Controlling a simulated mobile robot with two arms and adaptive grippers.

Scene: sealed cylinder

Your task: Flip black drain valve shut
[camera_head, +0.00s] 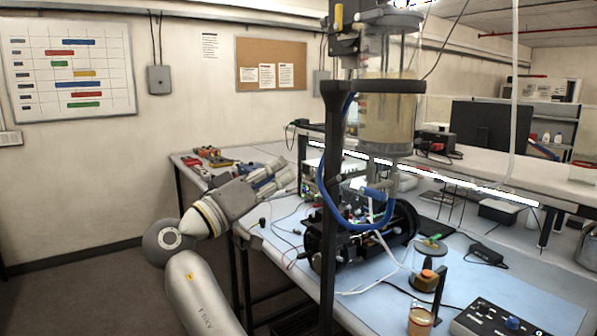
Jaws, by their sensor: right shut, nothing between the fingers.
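The clear sealed cylinder (388,118) holds yellowish liquid and hangs in a dark upright stand (332,190) in the centre. A blue tube (328,215) loops below it, with a blue fitting (374,192) near the cylinder's lower outlet. I cannot make out the black drain valve for certain among the dark parts there.
A black machine (352,243) with cables sits on the blue-topped table under the cylinder. A small jar (428,272), an amber cup (420,320) and a control box (492,319) stand at the front right. Tools (212,156) lie at the far left end. The floor at left is clear.

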